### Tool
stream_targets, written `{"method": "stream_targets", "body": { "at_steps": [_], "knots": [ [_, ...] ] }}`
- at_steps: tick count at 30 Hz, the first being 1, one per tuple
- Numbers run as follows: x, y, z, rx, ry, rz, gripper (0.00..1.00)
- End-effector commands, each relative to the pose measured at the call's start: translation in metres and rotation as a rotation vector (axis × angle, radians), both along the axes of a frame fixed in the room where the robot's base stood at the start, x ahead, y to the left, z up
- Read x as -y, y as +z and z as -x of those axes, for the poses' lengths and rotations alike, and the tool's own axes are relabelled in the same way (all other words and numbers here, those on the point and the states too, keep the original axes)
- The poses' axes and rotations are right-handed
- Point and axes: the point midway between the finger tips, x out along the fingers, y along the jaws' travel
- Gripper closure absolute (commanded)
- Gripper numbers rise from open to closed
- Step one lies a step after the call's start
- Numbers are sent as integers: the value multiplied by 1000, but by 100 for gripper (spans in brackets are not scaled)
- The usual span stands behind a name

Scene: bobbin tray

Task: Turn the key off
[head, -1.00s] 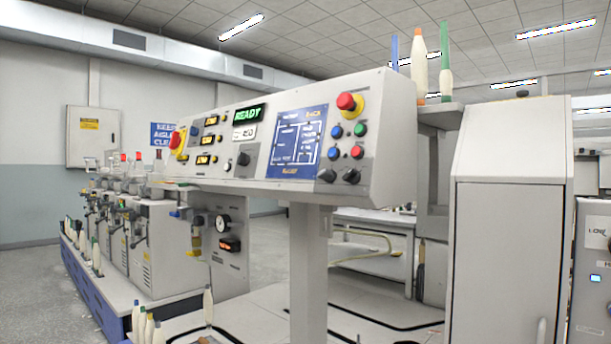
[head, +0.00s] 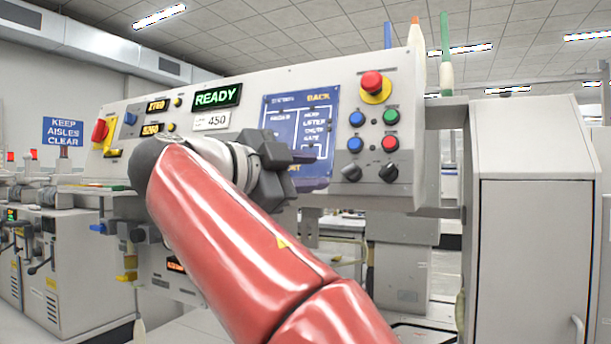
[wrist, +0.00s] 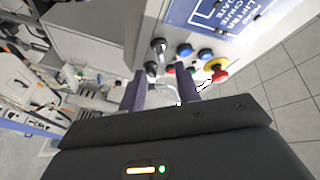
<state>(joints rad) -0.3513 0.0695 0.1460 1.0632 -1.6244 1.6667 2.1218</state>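Two black rotary knobs sit at the lower right of the slanted control panel (head: 240,105), a left one (head: 350,173) and a right one (head: 389,172). I cannot tell which is the key switch, nor how it is turned. Both knobs also show in the wrist view, one higher (wrist: 158,46) and one lower (wrist: 151,69). My gripper (head: 312,156) is in front of the screen, left of the knobs, pointing right. In the wrist view its fingers (wrist: 162,90) are apart with nothing held between them. The knobs appear beyond the fingertips, not touched.
Blue, green and red buttons (head: 389,143) and a red emergency stop on a yellow base (head: 373,86) are close above the knobs. My arm covers the panel's lower middle. A grey cabinet (head: 530,220) stands at the right.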

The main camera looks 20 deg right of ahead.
Motion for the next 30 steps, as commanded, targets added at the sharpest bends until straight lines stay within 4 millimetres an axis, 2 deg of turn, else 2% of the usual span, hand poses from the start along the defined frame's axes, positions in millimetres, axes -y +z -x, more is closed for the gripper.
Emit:
{"method": "stream_targets", "body": {
  "at_steps": [12, 15, 26, 30],
  "knots": [
    [56, 2, -21, 7, -7, -1, 67],
    [65, 2, -25, 7, -5, 1, 67],
    [71, 1, -28, 6, -2, 0, 67],
    [71, 1, -28, 6, -2, 0, 84]
  ]
}}
